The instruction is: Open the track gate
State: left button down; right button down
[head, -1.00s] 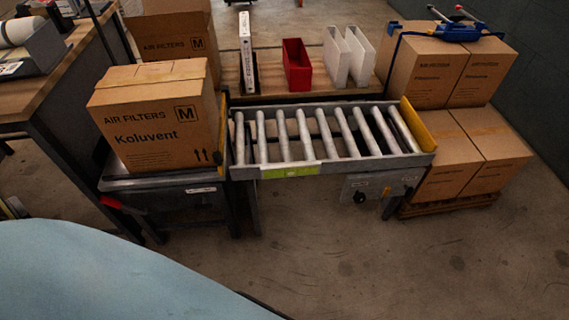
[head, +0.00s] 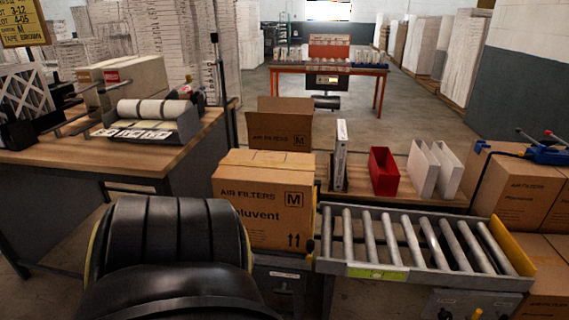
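The roller track (head: 440,280) runs across the lower right, with bare metal rollers and a green label on its front rail. A yellow plate (head: 512,246) stands upright at its right end. I cannot tell which part is the gate; the join at the track's left end is partly hidden by a closed Koluvent air filter carton (head: 262,190). That carton stands on a dark stand (head: 284,283) left of the track. A black rounded part of my arm fills the lower left and hides the stand's left side. Neither of my grippers is in view.
An open carton (head: 279,125) stands behind the closed one. A workbench (head: 170,157) is at left; stacked cartons (head: 520,187) are at right.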

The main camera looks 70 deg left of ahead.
aim_at(311, 244)
jog(key=k, duration=0.6)
jog(key=u, duration=0.7)
